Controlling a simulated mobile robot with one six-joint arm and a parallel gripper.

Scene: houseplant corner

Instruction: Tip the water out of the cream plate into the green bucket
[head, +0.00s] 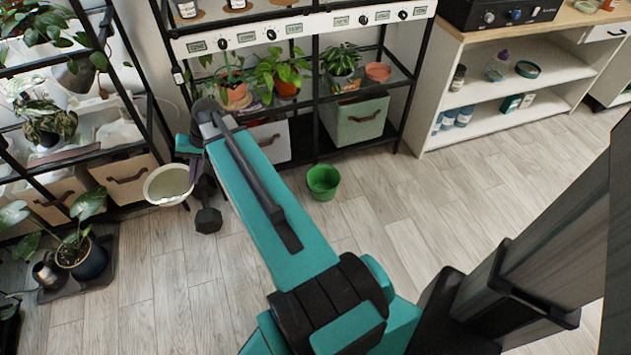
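The cream plate (164,203) is at the left of the head view, off the floor in front of the shelves. It looks roughly level, with pale grey-green water inside. My gripper (191,185) is at the plate's right edge and appears shut on its rim; the fingertips are small and partly hidden. The green bucket (323,183) stands upright on the floor, right of the plate and beyond my outstretched arm. Its inside looks empty from here.
A black shelf rack (314,100) with potted plants and storage bins stands behind the bucket. Another plant rack (60,140) is at the left, close to the plate. Floor around the bucket's front and right is clear.

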